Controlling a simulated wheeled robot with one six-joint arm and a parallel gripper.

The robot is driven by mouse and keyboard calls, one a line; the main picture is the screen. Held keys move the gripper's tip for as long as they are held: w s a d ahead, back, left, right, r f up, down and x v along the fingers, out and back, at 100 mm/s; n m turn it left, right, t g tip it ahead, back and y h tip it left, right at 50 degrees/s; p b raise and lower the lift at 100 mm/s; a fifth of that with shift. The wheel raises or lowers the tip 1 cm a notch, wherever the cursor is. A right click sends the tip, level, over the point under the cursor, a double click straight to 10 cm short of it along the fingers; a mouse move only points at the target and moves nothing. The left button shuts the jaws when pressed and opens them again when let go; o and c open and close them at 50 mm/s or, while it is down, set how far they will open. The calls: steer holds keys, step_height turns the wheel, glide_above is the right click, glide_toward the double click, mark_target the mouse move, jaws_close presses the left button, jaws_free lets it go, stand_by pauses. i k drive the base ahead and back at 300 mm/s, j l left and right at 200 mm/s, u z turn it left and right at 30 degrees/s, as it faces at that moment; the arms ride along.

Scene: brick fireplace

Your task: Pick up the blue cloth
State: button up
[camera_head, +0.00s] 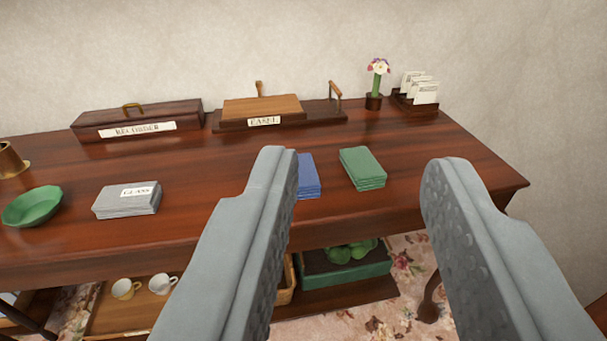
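The blue cloth (308,177) is a folded stack lying flat on the dark wooden table (225,170). Its left part is hidden behind the left finger of my gripper (355,165). The gripper is open and empty, with its two grey fingers wide apart in the foreground. The cloth appears beyond the left fingertip. A folded green cloth (362,168) lies just right of the blue one and shows between the fingers.
A grey cloth (127,200) with a label and a green bowl (33,206) are at left. A labelled box (138,120), a wooden board (262,107), a flower vase (374,101) and a card holder (415,105) line the back. Cups and a green crate (345,273) sit below.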

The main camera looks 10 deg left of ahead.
mark_target(310, 187)
steer(key=z, duration=2.5)
steer(key=k+u, duration=0.1)
steer(key=u, duration=2.5)
steer(key=i+j+z, duration=0.1)
steer(key=i, duration=0.35)
steer(key=j, duration=0.1)
